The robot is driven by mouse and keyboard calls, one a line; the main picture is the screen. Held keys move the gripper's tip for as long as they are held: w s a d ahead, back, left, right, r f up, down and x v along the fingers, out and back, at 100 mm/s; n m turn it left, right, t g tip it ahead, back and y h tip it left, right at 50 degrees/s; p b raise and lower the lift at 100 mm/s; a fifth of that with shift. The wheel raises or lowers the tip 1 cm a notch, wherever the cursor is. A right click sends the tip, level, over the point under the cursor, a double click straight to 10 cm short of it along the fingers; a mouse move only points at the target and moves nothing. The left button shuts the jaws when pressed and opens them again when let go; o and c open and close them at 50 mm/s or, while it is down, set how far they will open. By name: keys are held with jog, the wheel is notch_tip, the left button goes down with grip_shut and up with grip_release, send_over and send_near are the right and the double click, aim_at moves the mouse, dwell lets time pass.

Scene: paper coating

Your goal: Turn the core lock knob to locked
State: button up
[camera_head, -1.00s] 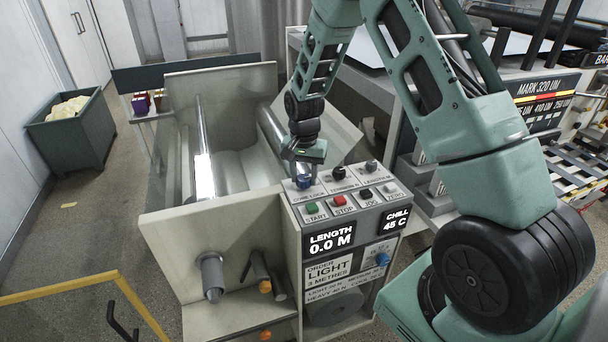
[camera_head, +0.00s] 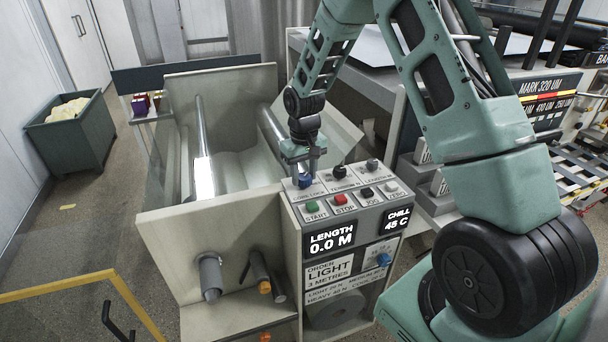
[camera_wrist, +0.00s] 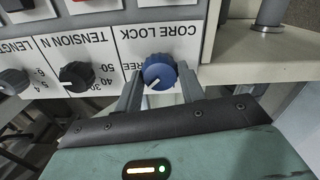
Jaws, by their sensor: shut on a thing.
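The blue core lock knob (camera_head: 304,182) sits at the back left corner of the control panel top (camera_head: 352,203). In the wrist view the knob (camera_wrist: 157,71) lies between the two grey fingers, and its white pointer line slants toward the lower left. My gripper (camera_wrist: 159,84) is shut on the knob; in the head view my gripper (camera_head: 304,168) stands above it, reaching down. The CORE LOCK label (camera_wrist: 166,33) reads upside down in the wrist view. The word FREE is partly covered at the knob's left. The locked mark is not visible.
The black tension knob (camera_wrist: 77,75) is close beside on the panel. Red, green, black and white buttons, including STOP (camera_head: 341,199), lie in front. A grey roller (camera_head: 272,133) and pale side plates stand behind and left. A yellow rail (camera_head: 75,288) is at lower left.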

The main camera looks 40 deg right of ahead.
aim_at(304, 176)
jog(key=n, duration=0.4)
jog(key=shift+n, duration=0.3)
jog(key=shift+n+p, duration=0.4)
jog(key=shift+n, duration=1.9)
jog(key=o, duration=1)
jog(key=shift+r, duration=0.15)
notch_tip(304, 176, up, 17)
jog(key=b, duration=0.3)
jog(key=shift+r+b, duration=0.1)
jog(key=shift+b, duration=0.2)
